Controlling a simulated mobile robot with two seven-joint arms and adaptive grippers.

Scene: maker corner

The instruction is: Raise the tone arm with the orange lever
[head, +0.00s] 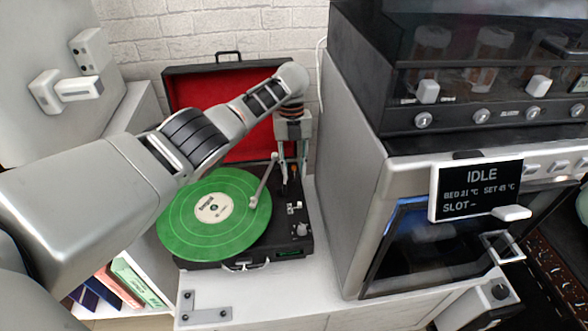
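A record player in an open black case with a red-lined lid (190,95) stands on the white counter. A green record (185,225) lies on its platter. The silver tone arm (264,180) reaches over the right part of the record, its head over the green surface; I cannot tell whether it touches. My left gripper (291,178) points down at the back right of the deck, by the tone arm's base. Its two fingers are apart. A small orange spot shows between them, likely the orange lever, mostly hidden. My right gripper is not in view.
A grey machine (350,180) with an IDLE display (476,190) stands close to the right of the player. A white brick wall (140,45) is behind. Books (138,283) sit on a shelf at lower left. The counter front (270,300) is clear apart from a metal bracket.

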